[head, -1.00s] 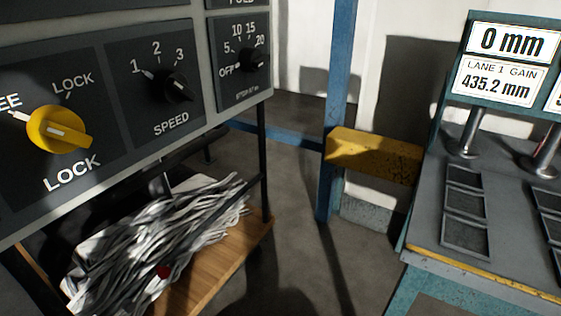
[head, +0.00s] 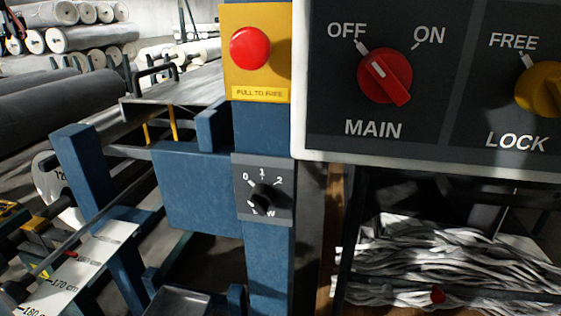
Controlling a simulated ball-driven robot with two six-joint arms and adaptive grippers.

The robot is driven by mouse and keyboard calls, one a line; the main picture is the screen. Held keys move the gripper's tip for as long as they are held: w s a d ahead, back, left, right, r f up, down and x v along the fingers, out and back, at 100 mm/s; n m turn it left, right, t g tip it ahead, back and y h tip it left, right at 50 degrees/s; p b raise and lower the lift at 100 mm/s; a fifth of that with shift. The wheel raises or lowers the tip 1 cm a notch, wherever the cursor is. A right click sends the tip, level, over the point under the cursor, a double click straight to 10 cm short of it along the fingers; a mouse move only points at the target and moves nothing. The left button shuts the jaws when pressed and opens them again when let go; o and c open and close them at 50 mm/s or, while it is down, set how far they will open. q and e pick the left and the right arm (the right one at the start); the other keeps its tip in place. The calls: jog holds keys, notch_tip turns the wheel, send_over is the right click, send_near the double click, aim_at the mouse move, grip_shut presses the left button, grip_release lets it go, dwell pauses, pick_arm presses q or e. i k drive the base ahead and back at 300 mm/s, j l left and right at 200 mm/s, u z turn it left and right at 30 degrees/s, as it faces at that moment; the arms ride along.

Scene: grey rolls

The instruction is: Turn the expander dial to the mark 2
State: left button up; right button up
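A small black dial (head: 264,196) sits on a dark plate fixed to a blue post. Marks 0, 1 and 2 run over its top from left to right. The lettering below the dial is too small to read, so I cannot tell whether this is the expander dial. I cannot make out clearly which mark it points at. Neither of my grippers is in view.
A red button (head: 250,48) on a yellow plate is above the dial. A red MAIN switch (head: 385,76) and a yellow LOCK knob (head: 541,89) are on the panel at the right. Grey rolls (head: 60,105) lie at the left.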

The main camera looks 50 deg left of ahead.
aim_at(261, 198)
jog(key=u, duration=1.5)
jog(key=k+l+z, duration=0.75)
